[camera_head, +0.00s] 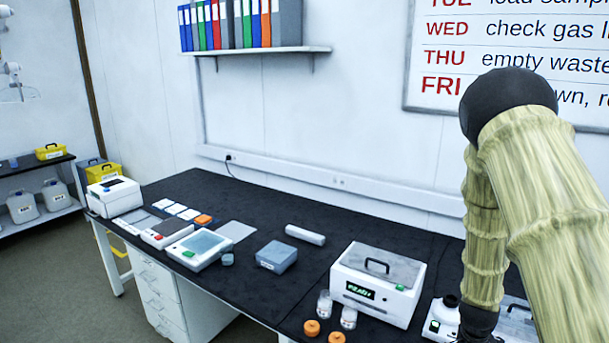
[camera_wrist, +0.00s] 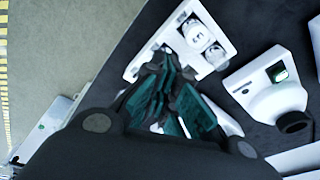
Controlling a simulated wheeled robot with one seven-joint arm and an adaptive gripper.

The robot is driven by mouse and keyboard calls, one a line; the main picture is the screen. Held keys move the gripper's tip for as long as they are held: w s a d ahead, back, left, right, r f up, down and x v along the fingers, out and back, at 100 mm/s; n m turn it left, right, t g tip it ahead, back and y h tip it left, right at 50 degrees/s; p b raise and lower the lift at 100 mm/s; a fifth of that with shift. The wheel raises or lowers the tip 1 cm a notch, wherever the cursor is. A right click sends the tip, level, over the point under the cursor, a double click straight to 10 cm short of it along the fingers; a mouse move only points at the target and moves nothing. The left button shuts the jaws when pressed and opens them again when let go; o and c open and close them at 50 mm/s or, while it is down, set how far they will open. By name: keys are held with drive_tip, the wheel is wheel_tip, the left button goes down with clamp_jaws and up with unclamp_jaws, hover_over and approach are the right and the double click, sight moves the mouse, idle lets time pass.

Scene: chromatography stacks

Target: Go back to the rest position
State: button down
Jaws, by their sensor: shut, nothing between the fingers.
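My gripper (camera_wrist: 172,100) shows in the wrist view, with its dark teal fingers together and nothing between them. It is over or in front of a white tray-like unit (camera_wrist: 150,62) that holds round white items, and its fingers hide part of that unit. I cannot tell the height between them. In the head view my sleeved arm fills the right side and reaches down to the right end of the bench, and the fingers are out of sight there.
The black bench (camera_head: 330,250) carries a white lidded box (camera_head: 372,300), two clear jars, two orange caps, a grey-blue box (camera_head: 277,257) and several devices at the left. A white device with a dark-tipped round part (camera_wrist: 275,100) is right of my fingers. Floor is open at left.

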drive_tip(key=s+a+f+n+b, duration=0.1)
drive_tip(key=s+a+f+n, duration=0.5)
drive_tip(key=s, duration=0.4)
drive_tip(key=s+a+f+n+y, duration=0.1)
drive_tip(key=s+a+f+n, duration=0.6)
drive_tip(key=s, duration=0.3)
drive_tip(key=s+a+f+n+b, duration=0.1)
drive_tip(key=s+a+f+n, duration=0.5)
drive_tip(key=s+a, duration=0.3)
drive_tip(key=shift+s+f+n+y+b, duration=0.3)
drive_tip(key=shift+s+f+y, duration=0.05)
drive_tip(key=shift+s+y, duration=0.05)
drive_tip(key=shift+d, duration=0.1)
